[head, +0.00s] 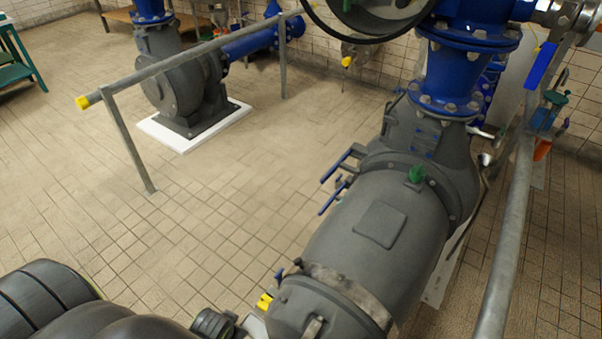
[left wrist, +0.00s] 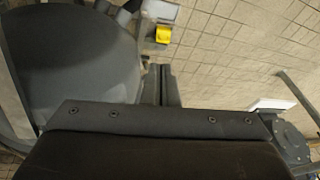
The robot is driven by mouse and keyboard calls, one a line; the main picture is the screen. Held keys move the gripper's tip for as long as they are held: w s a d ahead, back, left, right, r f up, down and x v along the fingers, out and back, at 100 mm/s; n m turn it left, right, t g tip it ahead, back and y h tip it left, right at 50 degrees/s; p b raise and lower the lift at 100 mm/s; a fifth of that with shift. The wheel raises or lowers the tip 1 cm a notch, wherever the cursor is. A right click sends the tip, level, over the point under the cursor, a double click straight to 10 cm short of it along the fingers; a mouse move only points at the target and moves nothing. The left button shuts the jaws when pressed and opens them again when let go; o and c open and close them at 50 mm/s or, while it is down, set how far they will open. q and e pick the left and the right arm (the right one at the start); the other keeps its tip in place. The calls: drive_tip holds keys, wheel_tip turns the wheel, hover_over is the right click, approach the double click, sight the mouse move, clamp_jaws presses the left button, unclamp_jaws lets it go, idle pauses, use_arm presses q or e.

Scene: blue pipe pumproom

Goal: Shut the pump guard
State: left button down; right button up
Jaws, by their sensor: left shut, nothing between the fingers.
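A large grey pump (head: 370,225) with a rounded body lies across the right half of the head view, under a blue flanged pipe (head: 455,65). Its large grey curved side also fills the upper left of the left wrist view (left wrist: 70,65). A yellow part (head: 265,302) sits at its near end; a yellow part (left wrist: 163,35) also shows in the left wrist view. I cannot tell which part is the guard, or whether it is open. My left gripper (left wrist: 162,84) has its fingers together, empty, beside the grey body. My right gripper is out of view.
A metal railing (head: 190,60) with a yellow end cap stands before a second grey pump (head: 185,90) on a white base. A pipe rail (head: 505,240) runs along the right. Tiled floor (head: 210,215) is clear between the pumps. A green bench (head: 15,50) stands far left.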

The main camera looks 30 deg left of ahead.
use_arm(q)
drive_tip(key=w+r+m+t+y+p, duration=0.1)
drive_tip(key=w+r+m+t+y, duration=0.1)
drive_tip(key=w+r, duration=1.05)
drive_tip(key=w+r+m+t+y, duration=0.25)
drive_tip(key=w+r, duration=0.75)
drive_tip(key=r, duration=0.6)
drive_tip(key=w+r+m+t+y+p, duration=0.1)
drive_tip(key=w+r+m+t+y, duration=0.1)
drive_tip(key=w+r, duration=1.05)
drive_tip(key=w+d+r+m+t+y, duration=0.1)
drive_tip(key=w+d+r+y, duration=0.1)
drive_tip(key=r, duration=0.8)
drive_tip(key=w+d+r+t+y, duration=0.1)
drive_tip(key=w+d+r+y, duration=0.15)
drive_tip(key=r, duration=0.75)
drive_tip(key=w+d+r+m+t+y, duration=0.1)
drive_tip(key=d+r, duration=0.2)
drive_tip(key=r, duration=0.7)
drive_tip(key=p+x, duration=0.5)
drive_tip(key=x, duration=0.9)
drive_tip(key=shift+a+f+p, duration=0.2)
drive_tip(key=shift+a+p, duration=0.05)
drive_tip(key=shift+p, duration=0.05)
drive_tip(key=shift+s+g, duration=0.1)
drive_tip(key=shift+g, duration=0.15)
